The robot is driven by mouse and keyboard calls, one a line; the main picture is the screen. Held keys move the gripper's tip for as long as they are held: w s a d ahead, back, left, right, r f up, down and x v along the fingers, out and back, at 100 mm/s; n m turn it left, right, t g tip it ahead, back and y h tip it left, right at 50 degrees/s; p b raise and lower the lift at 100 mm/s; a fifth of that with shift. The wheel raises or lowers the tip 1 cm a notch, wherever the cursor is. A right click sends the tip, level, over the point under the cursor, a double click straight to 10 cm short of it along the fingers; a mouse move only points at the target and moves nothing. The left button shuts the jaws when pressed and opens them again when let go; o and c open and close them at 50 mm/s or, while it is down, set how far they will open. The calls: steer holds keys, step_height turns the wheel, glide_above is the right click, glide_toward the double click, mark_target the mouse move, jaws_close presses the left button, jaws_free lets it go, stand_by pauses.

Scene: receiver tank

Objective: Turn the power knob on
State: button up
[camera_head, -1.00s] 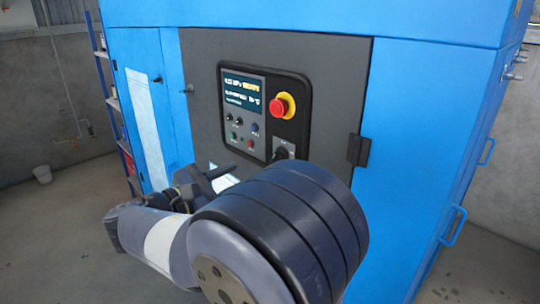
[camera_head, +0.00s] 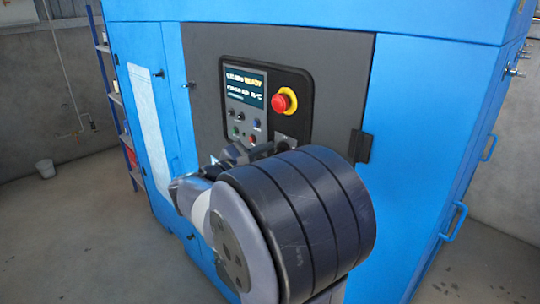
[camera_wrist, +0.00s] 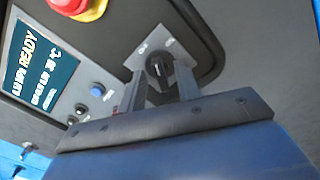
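The power knob (camera_wrist: 157,71) is a black rotary switch on a grey square plate, low on the control panel under the red emergency button. In the wrist view my gripper (camera_wrist: 161,78) has its two fingers apart, one on each side of the knob, with gaps visible. The depth between the fingertips and the knob is hard to tell. In the head view the knob's plate (camera_head: 284,138) shows only in part above my arm, and my gripper (camera_head: 256,150) is mostly hidden beside it.
The panel sits in a grey door of a blue cabinet (camera_head: 410,120). A red emergency button (camera_head: 284,100) on a yellow base is above the knob. The display (camera_head: 244,87) reads READY, with small buttons below it. A door latch (camera_head: 362,146) is at the right.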

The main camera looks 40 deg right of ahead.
jaws_close()
stand_by(0.3)
steer(key=shift+f+m+b, duration=0.1)
steer(key=shift+m+b, duration=0.2)
steer(key=shift+b, duration=0.25)
steer(key=shift+s+f+m+b, duration=0.1)
steer(key=shift+f+m+b, duration=0.05)
steer(key=shift+m+b, duration=6.2)
steer(key=shift+n+b, duration=0.35)
steer(key=shift+b, duration=0.2)
